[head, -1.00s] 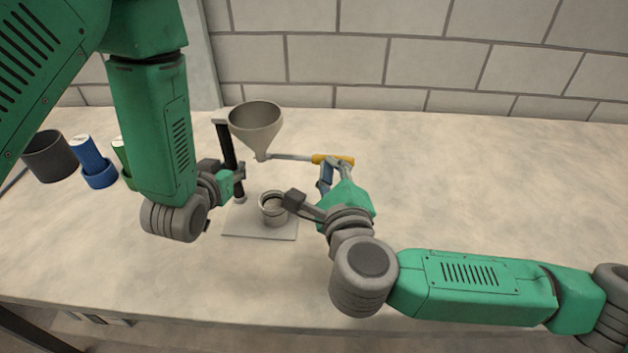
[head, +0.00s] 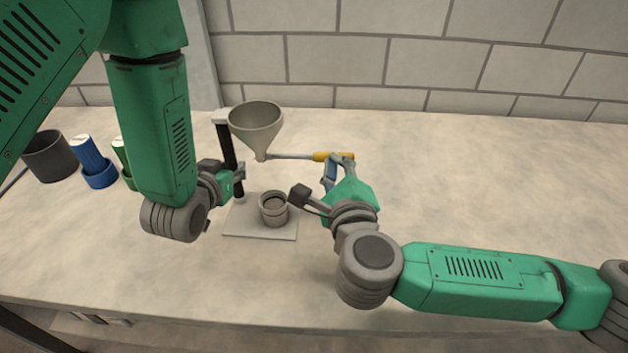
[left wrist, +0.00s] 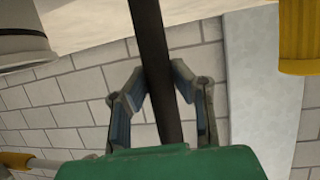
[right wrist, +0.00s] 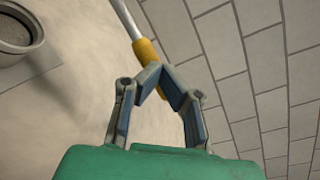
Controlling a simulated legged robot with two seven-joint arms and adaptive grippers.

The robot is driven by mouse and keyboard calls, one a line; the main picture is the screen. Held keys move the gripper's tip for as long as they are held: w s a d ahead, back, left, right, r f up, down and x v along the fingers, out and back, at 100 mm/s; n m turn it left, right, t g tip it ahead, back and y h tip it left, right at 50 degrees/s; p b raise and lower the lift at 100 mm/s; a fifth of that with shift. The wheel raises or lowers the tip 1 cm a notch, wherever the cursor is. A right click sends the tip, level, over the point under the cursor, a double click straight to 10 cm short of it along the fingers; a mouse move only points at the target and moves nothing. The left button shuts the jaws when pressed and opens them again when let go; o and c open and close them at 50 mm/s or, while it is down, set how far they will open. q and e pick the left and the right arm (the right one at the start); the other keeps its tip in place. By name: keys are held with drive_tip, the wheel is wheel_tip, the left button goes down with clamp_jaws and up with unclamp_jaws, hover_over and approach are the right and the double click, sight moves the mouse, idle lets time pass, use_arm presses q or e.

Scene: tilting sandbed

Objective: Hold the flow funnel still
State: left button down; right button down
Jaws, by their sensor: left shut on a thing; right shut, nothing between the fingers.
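The grey flow funnel (head: 256,122) stands upright on a black post (head: 228,145) rising from a pale base plate (head: 260,232). A rod with a yellow handle (head: 325,157) reaches right from below the funnel. My left gripper (head: 238,172) is shut on the black post, below the funnel; in the left wrist view the post (left wrist: 150,30) runs between its fingers (left wrist: 155,75). My right gripper (head: 343,160) is shut and empty by the yellow handle's end. In the right wrist view its closed tips (right wrist: 163,72) overlap the handle (right wrist: 146,52); contact is unclear.
A grey cup (head: 273,210) stands on the base plate below the funnel. A dark pot (head: 50,158), a blue container (head: 92,160) and a partly hidden green one (head: 122,155) stand at left. The table (head: 480,185) is clear at right; a block wall (head: 420,60) stands behind.

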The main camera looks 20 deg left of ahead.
drive_tip(key=shift+w+d, duration=0.3)
drive_tip(key=shift+w, duration=0.45)
idle(0.7)
drive_tip(key=shift+s+a, duration=0.1)
drive_tip(key=shift+s, duration=0.05)
idle(0.3)
drive_tip(key=s+a, duration=0.3)
drive_tip(key=s, duration=0.7)
drive_tip(key=shift+a, duration=0.4)
idle(0.5)
drive_tip(key=s, duration=0.1)
drive_tip(key=s+a, duration=0.1)
drive_tip(key=s, duration=0.2)
drive_tip(key=shift+s+a, duration=0.35)
drive_tip(key=shift+a, duration=0.05)
idle(0.3)
use_arm(q)
drive_tip(key=c, duration=1.3)
unclamp_jaws()
drive_tip(key=shift+c, duration=0.2)
